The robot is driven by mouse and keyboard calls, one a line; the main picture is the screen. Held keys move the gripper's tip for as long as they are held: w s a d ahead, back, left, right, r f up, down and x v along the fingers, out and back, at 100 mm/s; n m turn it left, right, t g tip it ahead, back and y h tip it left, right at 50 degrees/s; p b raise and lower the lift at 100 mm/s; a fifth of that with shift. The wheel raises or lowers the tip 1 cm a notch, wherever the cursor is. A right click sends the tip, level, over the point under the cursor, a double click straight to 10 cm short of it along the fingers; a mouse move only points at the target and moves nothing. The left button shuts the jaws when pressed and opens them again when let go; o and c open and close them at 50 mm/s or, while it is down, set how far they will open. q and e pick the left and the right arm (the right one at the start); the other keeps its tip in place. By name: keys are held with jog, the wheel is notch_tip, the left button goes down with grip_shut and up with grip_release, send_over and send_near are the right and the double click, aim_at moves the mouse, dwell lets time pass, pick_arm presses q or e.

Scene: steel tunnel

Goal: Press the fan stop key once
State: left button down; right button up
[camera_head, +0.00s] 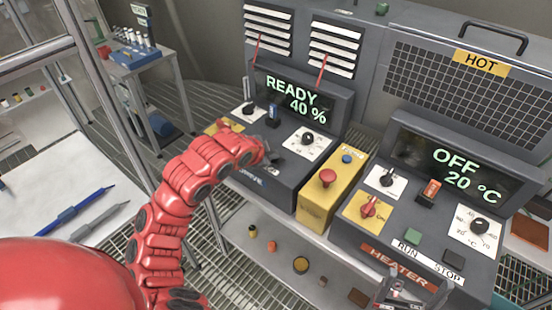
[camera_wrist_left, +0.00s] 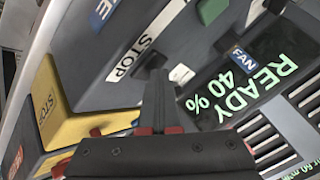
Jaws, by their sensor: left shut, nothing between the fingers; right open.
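The fan unit is the left grey box; its display (camera_head: 300,100) reads "READY 40 %", and it also shows in the left wrist view (camera_wrist_left: 232,88). In the left wrist view a white STOP label (camera_wrist_left: 128,60) lies on the fan panel, just left of my left gripper's tip. My left gripper (camera_head: 272,152) is shut and empty, its fingertips (camera_wrist_left: 157,75) over the panel by that label. The fan stop key is largely hidden by the fingers; I cannot tell whether they touch it. A green key (camera_wrist_left: 211,10) sits further along the panel. My right gripper (camera_head: 405,285) is open, at the bottom right.
A yellow box (camera_head: 318,205) with a red mushroom button (camera_head: 327,177) stands right of the fan unit. The heater unit (camera_head: 385,245), display "OFF 20 °C", has its own RUN and STOP keys. A shelf below holds several small knobs. Pens lie on a white table (camera_head: 50,180).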

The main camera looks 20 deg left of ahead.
aim_at(273, 161)
pick_arm(q)
jog(key=shift+r, duration=0.1)
jog(key=shift+r+p, duration=0.35)
jog(key=shift+r, duration=0.45)
jog(key=shift+r+p, duration=1)
jog(key=shift+r, duration=1.55)
jog(key=shift+w+f, duration=0.1)
